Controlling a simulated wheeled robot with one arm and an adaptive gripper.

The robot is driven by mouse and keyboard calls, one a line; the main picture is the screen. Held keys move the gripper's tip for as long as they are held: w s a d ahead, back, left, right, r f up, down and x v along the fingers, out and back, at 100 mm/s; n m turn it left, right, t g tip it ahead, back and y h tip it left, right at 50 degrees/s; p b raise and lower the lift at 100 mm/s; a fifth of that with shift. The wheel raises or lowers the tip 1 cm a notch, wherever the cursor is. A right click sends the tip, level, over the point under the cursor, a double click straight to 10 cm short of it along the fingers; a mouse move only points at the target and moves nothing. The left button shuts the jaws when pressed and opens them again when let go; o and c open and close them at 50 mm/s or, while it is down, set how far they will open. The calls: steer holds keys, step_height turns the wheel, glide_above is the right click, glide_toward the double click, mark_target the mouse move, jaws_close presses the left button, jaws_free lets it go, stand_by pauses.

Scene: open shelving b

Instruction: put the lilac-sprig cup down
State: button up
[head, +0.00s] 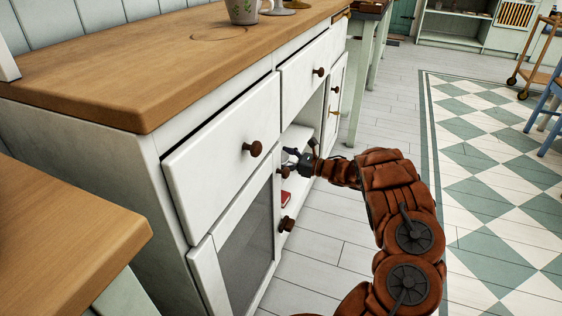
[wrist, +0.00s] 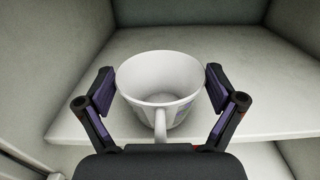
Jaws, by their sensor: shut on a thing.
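The lilac-sprig cup (wrist: 160,72) is a white cup, seen from above in the wrist view, with its opening up and its handle towards me. A little bluish marking shows on its side. My gripper (wrist: 159,88) is shut on the cup, one finger on each side. In the head view my gripper (head: 298,158) reaches into the open bay of the white cabinet, and I cannot make out the cup there. A pale shelf (wrist: 255,122) lies under and behind the cup. I cannot tell whether the cup's base touches it.
Cabinet walls close in the bay at the back and sides. Bare shelf shows left, right and behind the cup. A drawer (head: 222,143) and a door with a dark panel (head: 245,235) flank the opening. A red item (head: 285,198) lies lower inside.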

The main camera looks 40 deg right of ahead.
steer(key=shift+f, duration=0.1)
steer(key=o, duration=0.9)
steer(key=shift+r, duration=0.25)
steer(key=p+v, duration=0.2)
steer(key=v, duration=1)
steer(key=shift+f+p, duration=0.1)
steer(key=shift+p, duration=0.25)
